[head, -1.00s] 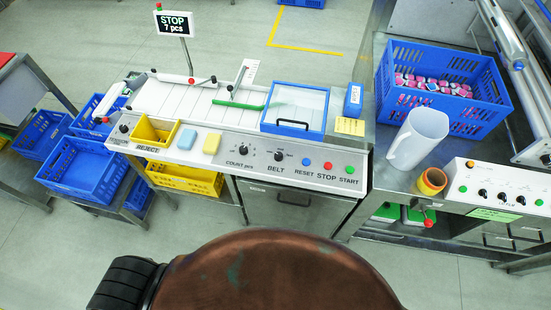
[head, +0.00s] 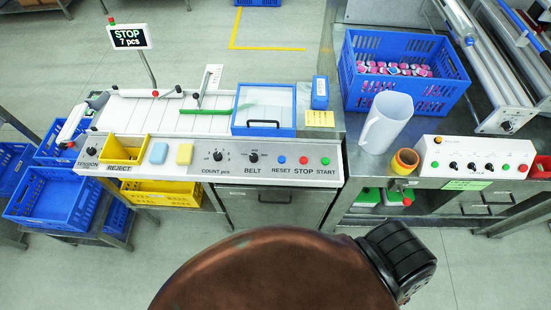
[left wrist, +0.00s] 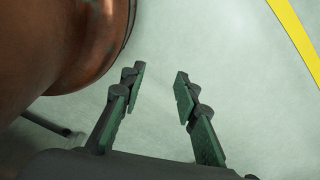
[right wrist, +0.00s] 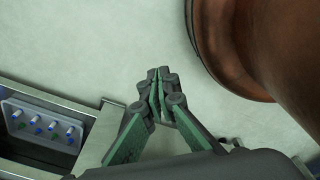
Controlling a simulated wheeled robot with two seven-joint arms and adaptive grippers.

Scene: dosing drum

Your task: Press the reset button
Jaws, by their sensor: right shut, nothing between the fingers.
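The blue RESET button (head: 282,159) sits on the grey front panel (head: 225,160) of the dosing machine, left of the red STOP button (head: 303,160) and the green START button (head: 325,161). Nothing covers it. My left gripper (left wrist: 158,78) is open and empty above the bare floor in the left wrist view. My right gripper (right wrist: 160,82) is shut and empty in the right wrist view, above the floor beside a metal edge. Neither gripper's fingers show in the head view, and both are away from the button.
A display (head: 128,37) reads STOP, 7 pcs. A blue crate (head: 405,100) holds colored pieces. A white control box (head: 475,158) is at right. Floor in front is clear.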

